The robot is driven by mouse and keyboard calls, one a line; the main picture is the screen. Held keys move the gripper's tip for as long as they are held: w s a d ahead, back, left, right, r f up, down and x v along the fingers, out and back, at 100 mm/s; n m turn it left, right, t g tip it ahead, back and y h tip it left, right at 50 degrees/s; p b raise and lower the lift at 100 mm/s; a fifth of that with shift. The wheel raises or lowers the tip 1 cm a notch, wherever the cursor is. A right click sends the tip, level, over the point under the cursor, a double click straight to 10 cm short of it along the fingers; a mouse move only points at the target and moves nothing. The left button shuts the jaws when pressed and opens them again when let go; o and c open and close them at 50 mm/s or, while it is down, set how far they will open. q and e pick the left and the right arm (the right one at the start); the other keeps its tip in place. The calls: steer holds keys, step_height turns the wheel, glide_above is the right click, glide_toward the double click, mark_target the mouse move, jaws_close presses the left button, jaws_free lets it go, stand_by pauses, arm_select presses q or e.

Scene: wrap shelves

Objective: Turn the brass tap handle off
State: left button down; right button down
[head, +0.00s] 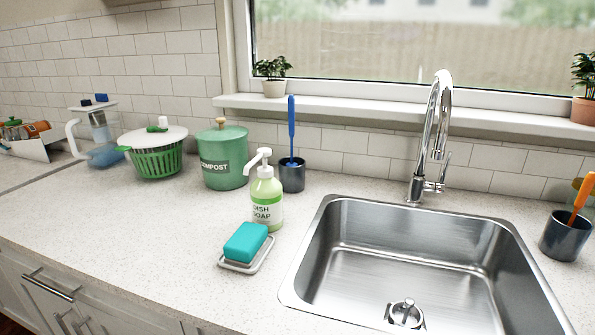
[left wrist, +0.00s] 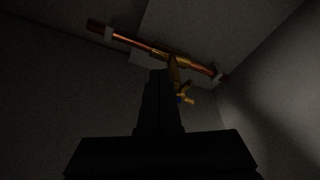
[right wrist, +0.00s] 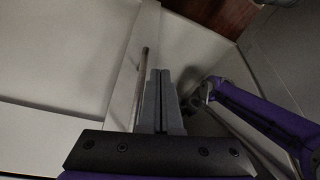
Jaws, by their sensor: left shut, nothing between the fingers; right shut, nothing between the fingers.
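In the left wrist view, a brass tap (left wrist: 174,70) sits on a copper pipe (left wrist: 128,42) that runs across a dim, enclosed space. A small brass part with a dark bluish spot (left wrist: 185,97) hangs below it; which part is the handle is hard to tell. My left gripper (left wrist: 159,73) is shut and empty, its fingertips just below the pipe and close beside the tap. Contact cannot be told. My right gripper (right wrist: 160,74) is shut and empty beside a pale panel with a bar handle (right wrist: 141,85). Neither gripper shows in the head view.
In the head view, a steel sink (head: 420,255) with a chrome faucet (head: 436,130) is set in the speckled counter (head: 120,225). A soap bottle (head: 265,200) and teal sponge (head: 245,241) stand left of it. Dark walls surround the pipe. Brown flooring (right wrist: 222,12) shows in the right wrist view.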

arm_select(q)
steer(key=shift+w+a+f, duration=0.15)
steer(key=shift+a+f, duration=0.2)
steer(key=shift+f, duration=0.15)
stand_by(0.8)
steer(key=shift+d+f, duration=0.3)
steer(key=shift+d, duration=0.05)
stand_by(0.4)
steer(key=shift+s+d+f, duration=0.15)
steer(key=shift+d+f, duration=0.05)
steer(key=shift+f, duration=0.2)
steer(key=shift+s+d+f, duration=0.1)
steer(key=shift+d+f, duration=0.1)
steer(key=shift+f, duration=0.2)
steer(key=shift+f, duration=0.25)
steer(key=shift+d, duration=0.1)
steer(key=s+a+p, duration=0.1)
steer(key=s+p, duration=0.1)
steer(key=s, duration=0.4)
steer(key=shift+a, duration=0.15)
stand_by(0.5)
